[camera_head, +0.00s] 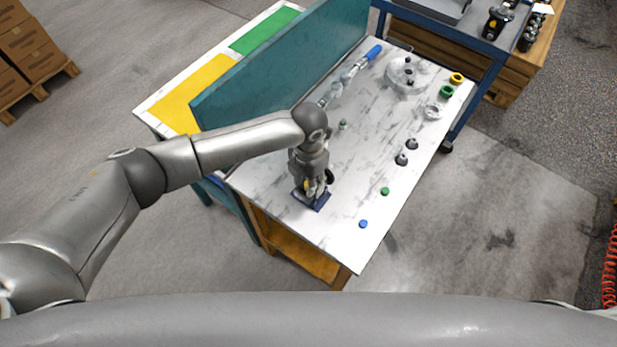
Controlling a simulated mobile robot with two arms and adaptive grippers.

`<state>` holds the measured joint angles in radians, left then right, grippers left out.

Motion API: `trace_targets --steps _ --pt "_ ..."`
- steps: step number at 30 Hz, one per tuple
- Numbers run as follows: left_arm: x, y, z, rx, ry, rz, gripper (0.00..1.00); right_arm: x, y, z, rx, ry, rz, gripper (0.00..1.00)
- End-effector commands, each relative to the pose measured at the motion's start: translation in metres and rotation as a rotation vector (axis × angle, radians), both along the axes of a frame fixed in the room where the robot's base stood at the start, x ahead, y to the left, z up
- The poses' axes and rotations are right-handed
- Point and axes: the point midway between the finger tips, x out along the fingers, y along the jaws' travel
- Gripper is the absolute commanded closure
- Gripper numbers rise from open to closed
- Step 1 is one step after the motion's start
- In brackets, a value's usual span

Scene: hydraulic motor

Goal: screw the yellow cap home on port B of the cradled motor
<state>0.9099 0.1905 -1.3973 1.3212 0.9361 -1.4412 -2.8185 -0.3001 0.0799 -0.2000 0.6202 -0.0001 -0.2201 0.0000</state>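My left gripper (317,184) points down over the near left part of the workbench. It is right at the motor, in a dark blue cradle (318,205), and covers most of it. A small yellow spot (306,185) shows beside the fingers; it may be the yellow cap, but it is too small to be sure. Whether the fingers are shut on it cannot be seen. Port B cannot be made out. My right gripper is not in view.
The marble-topped workbench (370,170) holds a blue cap (363,224), a green cap (385,191), dark-and-silver fittings (402,159), a round metal flange (403,75), yellow (456,78) and green (447,91) rings, and a blue-handled tool (373,53). A teal panel (285,65) stands along its left side.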

Motion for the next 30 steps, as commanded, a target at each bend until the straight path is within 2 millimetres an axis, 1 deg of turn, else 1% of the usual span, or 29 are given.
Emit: trace_targets --steps 2,5,22,25,30 --pt "0.0 0.0 0.0 0.0 0.0 0.004 0.7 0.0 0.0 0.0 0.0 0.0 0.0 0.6" --pt "-0.001 -0.001 0.002 -0.001 0.002 0.061 0.7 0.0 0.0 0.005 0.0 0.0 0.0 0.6" --pt "-0.001 0.0 0.002 0.001 0.002 0.803 0.7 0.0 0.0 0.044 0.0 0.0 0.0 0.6" --pt "-0.001 0.0 0.0 0.001 0.0 0.878 0.7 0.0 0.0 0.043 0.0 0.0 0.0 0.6" --pt "0.0 0.0 -0.001 0.0 0.0 0.906 0.7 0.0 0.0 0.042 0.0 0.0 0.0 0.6"
